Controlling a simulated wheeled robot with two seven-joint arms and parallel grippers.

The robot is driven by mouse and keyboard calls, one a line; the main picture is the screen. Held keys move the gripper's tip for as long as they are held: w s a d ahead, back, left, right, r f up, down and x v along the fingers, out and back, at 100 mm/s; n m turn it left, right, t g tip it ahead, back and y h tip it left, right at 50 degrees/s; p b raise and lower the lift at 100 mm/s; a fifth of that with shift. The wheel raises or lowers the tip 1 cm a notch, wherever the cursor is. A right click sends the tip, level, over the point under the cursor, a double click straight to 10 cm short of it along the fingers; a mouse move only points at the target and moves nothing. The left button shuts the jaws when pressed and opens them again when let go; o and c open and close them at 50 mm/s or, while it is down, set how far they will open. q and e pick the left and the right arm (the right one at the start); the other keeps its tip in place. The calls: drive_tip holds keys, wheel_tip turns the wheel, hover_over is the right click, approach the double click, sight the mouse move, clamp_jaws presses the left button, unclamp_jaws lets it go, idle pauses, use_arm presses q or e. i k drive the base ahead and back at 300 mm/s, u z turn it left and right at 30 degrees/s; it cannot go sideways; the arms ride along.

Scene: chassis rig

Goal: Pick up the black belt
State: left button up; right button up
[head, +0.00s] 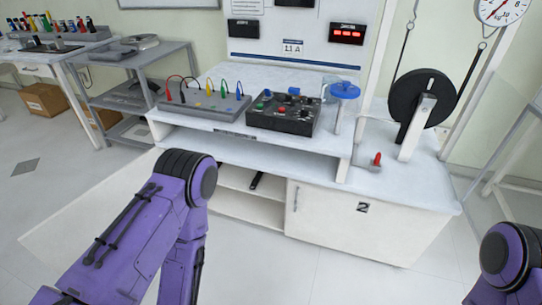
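A black strap hangs from a hook at the upper right and runs down to a large black wheel (418,98) on a white stand. A second black strap (468,82) runs up from the wheel's right side to a hook below the dial scale (503,8). A thin dark strip (256,181) lies in the open cabinet shelf below the bench; I cannot tell what it is. Which of these is the black belt is not certain. My purple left arm is in front of the bench and my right arm is at the lower right. Neither gripper is in view.
The white bench (400,185) holds a black control box (284,115), a grey panel with coloured leads (205,104), a blue-topped post (345,91) and a red knob (376,160). A cabinet door (95,210) stands open behind my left arm. A grey cart (135,88) is at left.

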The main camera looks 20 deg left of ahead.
sight(259, 176)
drive_tip(key=i, duration=0.25)
drive_tip(key=u, duration=2.8)
drive_tip(key=i, duration=1.5)
drive_tip(key=z, duration=3.3)
drive_tip(key=i, duration=0.5)
drive_tip(key=z, duration=0.05)
